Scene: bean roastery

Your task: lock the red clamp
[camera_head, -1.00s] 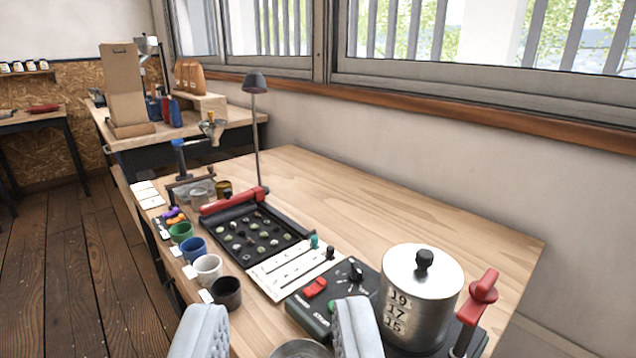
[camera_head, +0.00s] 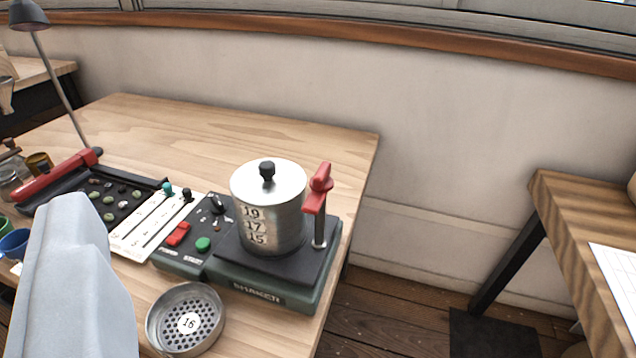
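The red clamp (camera_head: 318,188) stands at the top of a grey metal post (camera_head: 319,232) on the right side of the shaker base (camera_head: 262,292). Its red handle points up beside the lidded steel sieve pot (camera_head: 272,215) marked 19, 17 and 15, and does not reach over the lid. I cannot tell whether the clamp touches the pot's side. The pot sits upright on the black plate of the shaker. My gripper (camera_head: 75,205) fills the lower left, well left of the clamp and apart from it. Only one pale grey finger shape is clear, so its opening cannot be judged.
A loose sieve (camera_head: 186,320) marked 16 lies in front of the shaker. Red and green buttons (camera_head: 203,244) and a black knob are left of the pot. A bean tray (camera_head: 125,205) and lamp (camera_head: 45,50) stand further left. Bare tabletop (camera_head: 240,125) lies behind; another table (camera_head: 590,220) is at right.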

